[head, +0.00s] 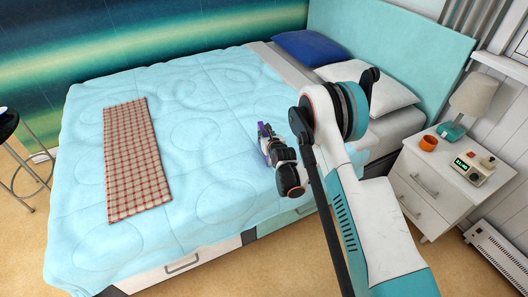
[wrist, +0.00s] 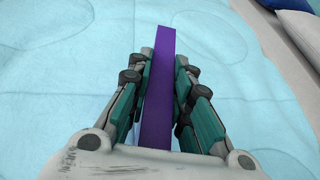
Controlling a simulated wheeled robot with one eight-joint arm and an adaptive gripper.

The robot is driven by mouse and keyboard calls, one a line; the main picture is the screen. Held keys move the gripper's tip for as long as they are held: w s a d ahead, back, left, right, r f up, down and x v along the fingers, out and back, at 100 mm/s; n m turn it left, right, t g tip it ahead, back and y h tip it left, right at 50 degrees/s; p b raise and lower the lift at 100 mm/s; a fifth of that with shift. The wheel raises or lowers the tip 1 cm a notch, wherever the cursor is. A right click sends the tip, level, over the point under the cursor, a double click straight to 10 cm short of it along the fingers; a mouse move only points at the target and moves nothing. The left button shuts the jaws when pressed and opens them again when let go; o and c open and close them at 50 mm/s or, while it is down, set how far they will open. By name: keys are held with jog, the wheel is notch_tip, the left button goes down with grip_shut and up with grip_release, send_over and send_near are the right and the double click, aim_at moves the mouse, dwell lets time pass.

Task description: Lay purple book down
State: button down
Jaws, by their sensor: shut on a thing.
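The purple book (wrist: 160,85) stands on edge between the two fingers of my gripper (wrist: 166,75) in the wrist view. The fingers are shut on its two sides, and its narrow face points toward the camera. Light blue bedding lies beyond it. In the head view a small purple part of the book (head: 263,130) shows beside my gripper (head: 265,135), over the right side of the bed (head: 215,110). Most of the book is hidden there by my arm. I cannot tell whether the book touches the bedding.
A red checked cloth (head: 135,160) lies on the left of the bed. A blue pillow (head: 308,47) and a white pillow (head: 368,85) lie at the headboard. A nightstand (head: 428,187) with an orange cup (head: 429,143) and lamp stands right. The middle of the bed is clear.

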jog(key=shift+f, duration=0.15)
jog(key=c, duration=1.4)
grip_release()
jog(key=shift+o, duration=0.2)
